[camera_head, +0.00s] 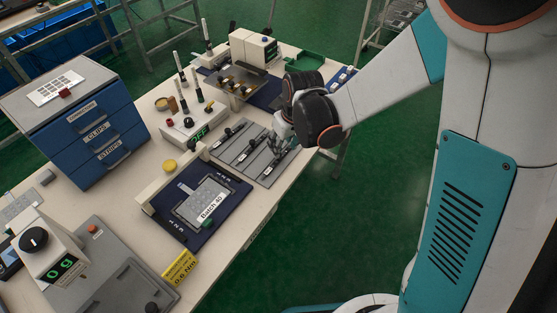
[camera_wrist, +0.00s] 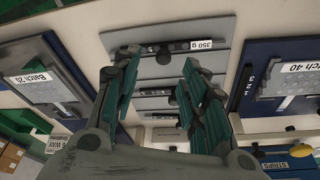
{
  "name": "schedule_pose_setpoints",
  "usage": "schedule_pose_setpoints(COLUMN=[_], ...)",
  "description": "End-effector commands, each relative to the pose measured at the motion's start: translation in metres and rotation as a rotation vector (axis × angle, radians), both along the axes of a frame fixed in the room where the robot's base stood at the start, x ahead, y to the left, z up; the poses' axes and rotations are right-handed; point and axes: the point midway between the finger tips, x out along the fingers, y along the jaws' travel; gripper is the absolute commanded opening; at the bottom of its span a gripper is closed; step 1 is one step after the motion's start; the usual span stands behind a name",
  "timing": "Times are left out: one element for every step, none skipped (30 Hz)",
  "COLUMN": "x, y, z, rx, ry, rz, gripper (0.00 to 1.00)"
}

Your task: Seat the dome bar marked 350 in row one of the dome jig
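The bar marked 350 g (camera_wrist: 181,47) lies in the end slot of a grey slotted tray (camera_wrist: 222,29), at the top of the wrist view. It is dark, with a white label at its right end and a dark knob at its middle. My gripper (camera_wrist: 161,58) is open, its green-padded fingers apart on either side of the knob. I see no grip on it. In the head view my gripper (camera_head: 283,134) hangs over the right side of the tray (camera_head: 262,177) and partly hides that bar. Which fixture is the dome jig I cannot tell for sure.
A fixture with a raised dark crossbar (camera_head: 249,68) stands on a blue mat behind the tray. A Batch 40 plate (camera_head: 193,207) lies on another blue mat in front. A blue drawer cabinet (camera_head: 95,145) stands left. Upright tools (camera_head: 199,92) stand near the back fixture.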

Motion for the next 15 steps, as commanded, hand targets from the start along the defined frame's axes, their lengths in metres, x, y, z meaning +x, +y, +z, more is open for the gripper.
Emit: schedule_pose_setpoints(x=[0.001,0.002,0.002,0.002,0.002,0.003,0.003,0.003,0.004,0.004,0.005,0.005,0.006,0.007,0.009], y=[0.001,0.001,0.001,0.001,0.002,0.002,0.002,0.003,0.004,0.005,0.006,0.007,0.009,0.010,0.011], z=[-0.006,-0.008,-0.009,-0.010,-0.011,-0.012,-0.014,-0.016,-0.020,-0.024,-0.028,-0.034,-0.039,-0.044,-0.049], rx=[0.000,0.000,0.000,0.000,0.000,0.000,0.000,0.000,0.000,0.000,0.000,0.000,0.000,0.000,0.000], ry=[0.000,0.000,0.000,0.000,0.000,0.000,0.000,0.000,0.000,0.000,0.000,0.000,0.000,0.000,0.000], rz=[0.000,0.000,0.000,0.000,0.000,0.000,0.000,0.000,0.000,0.001,0.001,0.001,0.001,0.002,0.002], gripper=[0.40,0.40,0.40,0.40,0.40,0.40,0.40,0.40,0.40,0.40,0.40,0.40,0.40,0.40,0.40])
